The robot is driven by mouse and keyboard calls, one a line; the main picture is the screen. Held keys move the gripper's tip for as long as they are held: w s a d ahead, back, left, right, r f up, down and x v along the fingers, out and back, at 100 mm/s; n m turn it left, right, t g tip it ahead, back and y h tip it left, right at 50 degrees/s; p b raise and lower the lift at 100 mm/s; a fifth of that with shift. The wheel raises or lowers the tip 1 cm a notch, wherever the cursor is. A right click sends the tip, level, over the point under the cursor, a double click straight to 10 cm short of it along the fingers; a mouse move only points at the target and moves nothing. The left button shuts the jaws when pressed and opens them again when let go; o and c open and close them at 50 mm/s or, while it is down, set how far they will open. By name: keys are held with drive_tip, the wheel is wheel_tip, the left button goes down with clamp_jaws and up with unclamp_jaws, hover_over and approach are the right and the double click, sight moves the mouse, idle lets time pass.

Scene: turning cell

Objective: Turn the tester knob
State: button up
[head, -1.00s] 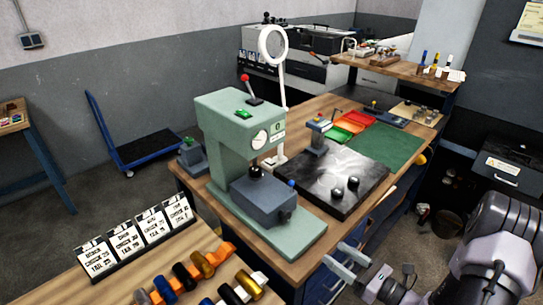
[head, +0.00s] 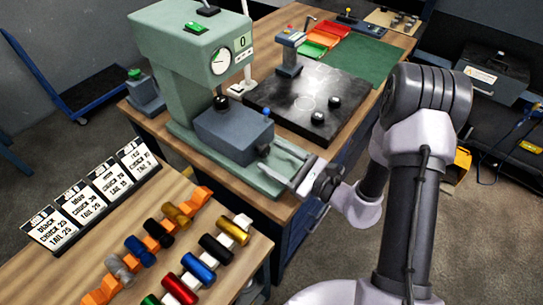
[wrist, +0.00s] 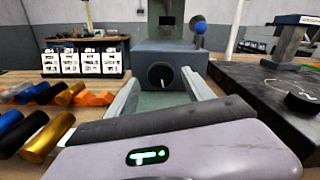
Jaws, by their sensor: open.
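The green tester (head: 178,55) stands on the wooden bench, with a round dial (head: 220,61) on its upper front. A grey block (head: 235,130) sits on its base. In the wrist view the round black tester knob (wrist: 160,75), with a white mark, is on the block's front face, near the middle of the picture. In the head view the knob is hard to make out near my fingers. My gripper (head: 270,156) is open and empty, in front of the block. Its fingers (wrist: 161,82) point at the block, one to each side of the knob in the wrist view. I cannot tell whether they touch it.
A black plate (head: 290,98) with dark round pieces lies right of the tester. A blue-tipped lever (head: 265,118) rises beside the block. In front, a wooden table holds label cards (head: 92,195) and several coloured cylinders (head: 198,265). Red and green trays stand farther back.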

drive_tip(key=shift+x, duration=0.8)
drive_tip(key=shift+d, duration=0.1)
clamp_jaws()
drive_tip(key=shift+r+m+p, duration=0.1)
drive_tip(key=shift+m+p, duration=0.25)
drive_tip(key=shift+m, duration=1.35)
unclamp_jaws()
